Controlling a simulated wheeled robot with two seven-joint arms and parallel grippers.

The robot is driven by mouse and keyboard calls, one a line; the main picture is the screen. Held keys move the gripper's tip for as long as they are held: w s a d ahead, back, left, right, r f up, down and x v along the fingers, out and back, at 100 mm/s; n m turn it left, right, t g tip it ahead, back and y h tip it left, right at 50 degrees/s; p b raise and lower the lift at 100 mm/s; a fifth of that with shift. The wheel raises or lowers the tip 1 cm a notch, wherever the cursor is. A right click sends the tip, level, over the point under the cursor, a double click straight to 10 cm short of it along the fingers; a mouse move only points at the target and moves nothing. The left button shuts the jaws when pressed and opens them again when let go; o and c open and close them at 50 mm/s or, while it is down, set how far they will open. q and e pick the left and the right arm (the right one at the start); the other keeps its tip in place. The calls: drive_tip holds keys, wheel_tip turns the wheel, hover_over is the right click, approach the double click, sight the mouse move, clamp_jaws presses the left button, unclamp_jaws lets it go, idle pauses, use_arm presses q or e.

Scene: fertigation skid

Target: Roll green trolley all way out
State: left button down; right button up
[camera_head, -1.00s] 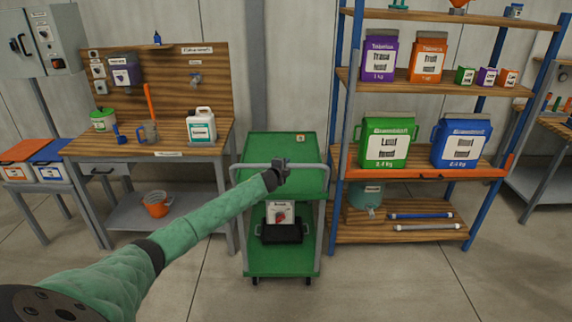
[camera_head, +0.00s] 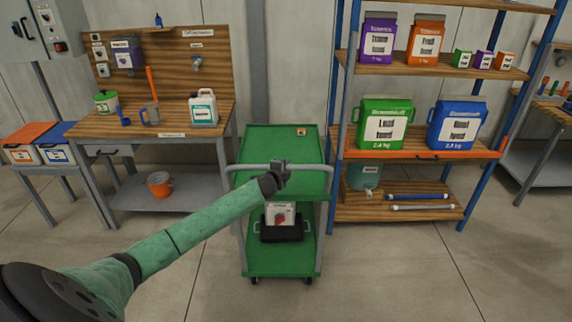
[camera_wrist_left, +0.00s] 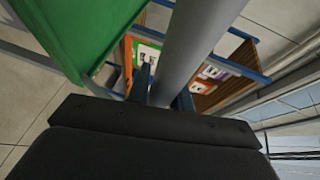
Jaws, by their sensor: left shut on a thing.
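The green trolley (camera_head: 262,146) stands between the wooden workbench and the shelf rack, its grey push handle (camera_head: 247,167) toward me. My left gripper (camera_head: 279,166) is shut on the handle, right of its middle. In the left wrist view the handle bar (camera_wrist_left: 188,50) runs between the fingers of the gripper (camera_wrist_left: 163,90), with the trolley's green top (camera_wrist_left: 80,30) at upper left. The lower deck (camera_head: 262,265) carries a black tray (camera_head: 283,232) with a white and red pack (camera_head: 279,214). My right gripper is not in view.
The workbench (camera_head: 165,124) stands left of the trolley with a jug (camera_head: 203,107). The blue-post rack (camera_head: 425,154) stands close on the right, holding several bags. The concrete floor (camera_head: 370,280) in front is clear.

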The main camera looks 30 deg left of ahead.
use_arm(q)
drive_tip(key=shift+f, duration=0.1)
drive_tip(key=c, duration=1.3)
unclamp_jaws()
drive_tip(key=shift+o, duration=0.2)
drive_tip(key=shift+s, duration=0.35)
drive_tip(key=b+v, duration=0.3)
drive_tip(key=v, duration=0.4)
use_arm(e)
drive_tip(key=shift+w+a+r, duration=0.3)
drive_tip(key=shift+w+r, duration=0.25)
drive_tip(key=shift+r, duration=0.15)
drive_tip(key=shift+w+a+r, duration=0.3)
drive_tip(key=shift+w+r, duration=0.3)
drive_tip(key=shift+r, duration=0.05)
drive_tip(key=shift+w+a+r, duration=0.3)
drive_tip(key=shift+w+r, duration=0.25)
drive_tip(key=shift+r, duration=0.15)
use_arm(q)
drive_tip(key=shift+s, duration=0.1)
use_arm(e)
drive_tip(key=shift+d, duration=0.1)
